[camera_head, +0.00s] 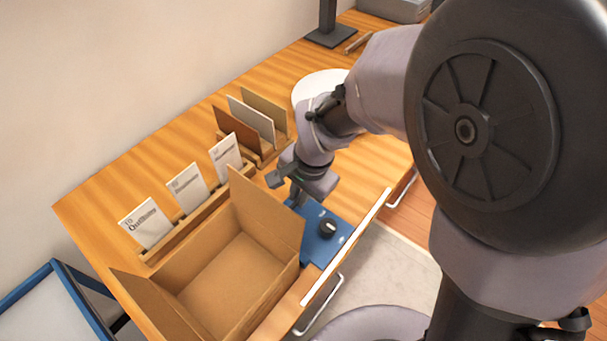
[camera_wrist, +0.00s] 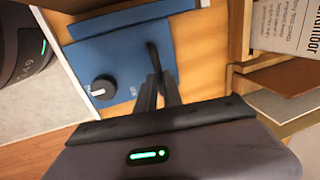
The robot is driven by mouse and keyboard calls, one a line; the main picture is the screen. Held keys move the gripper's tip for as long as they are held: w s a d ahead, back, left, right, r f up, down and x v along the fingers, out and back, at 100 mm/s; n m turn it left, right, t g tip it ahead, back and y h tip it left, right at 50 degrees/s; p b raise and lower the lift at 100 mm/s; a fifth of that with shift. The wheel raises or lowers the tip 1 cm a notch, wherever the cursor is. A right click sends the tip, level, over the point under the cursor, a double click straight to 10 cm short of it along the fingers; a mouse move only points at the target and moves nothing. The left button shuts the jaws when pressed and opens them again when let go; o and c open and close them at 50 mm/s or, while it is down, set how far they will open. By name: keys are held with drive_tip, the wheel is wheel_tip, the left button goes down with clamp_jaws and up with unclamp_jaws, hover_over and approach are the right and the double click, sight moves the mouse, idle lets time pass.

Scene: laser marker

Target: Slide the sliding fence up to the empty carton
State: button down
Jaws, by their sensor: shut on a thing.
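The empty carton (camera_head: 225,275) stands open on the wooden table, its flaps raised. The blue sliding fence (camera_head: 340,243), with a round black knob (camera_head: 328,228), lies just right of the carton. In the wrist view the blue fence (camera_wrist: 120,65) lies flat, with the knob (camera_wrist: 103,87) to the left and a thin dark upright piece (camera_wrist: 154,57) near the fingertips. My gripper (camera_wrist: 157,82) is shut on this dark piece of the fence. In the head view my gripper (camera_head: 297,192) is at the fence's far end. A raised flap hides whether fence and carton touch.
A wooden rack with white cards (camera_head: 188,187) stands behind the carton. Upright panels (camera_head: 250,122) stand in another rack beyond my gripper. A white round item (camera_head: 318,85) lies farther back. The table's front edge and drawer handles (camera_head: 320,305) are close by.

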sight(312, 218)
drive_tip(key=c, duration=1.5)
unclamp_jaws()
drive_tip(key=d+r+p, duration=0.1)
drive_tip(key=r+p, duration=0.1)
drive_tip(key=r, duration=0.3)
drive_tip(key=s+d+r+p, duration=0.1)
drive_tip(key=r+p, duration=0.2)
drive_tip(key=r, duration=0.3)
drive_tip(key=s+r+p, duration=0.1)
drive_tip(key=r+p, duration=0.1)
drive_tip(key=r, duration=0.4)
drive_tip(key=shift+d+p, duration=0.3)
drive_tip(key=shift+d, duration=0.1)
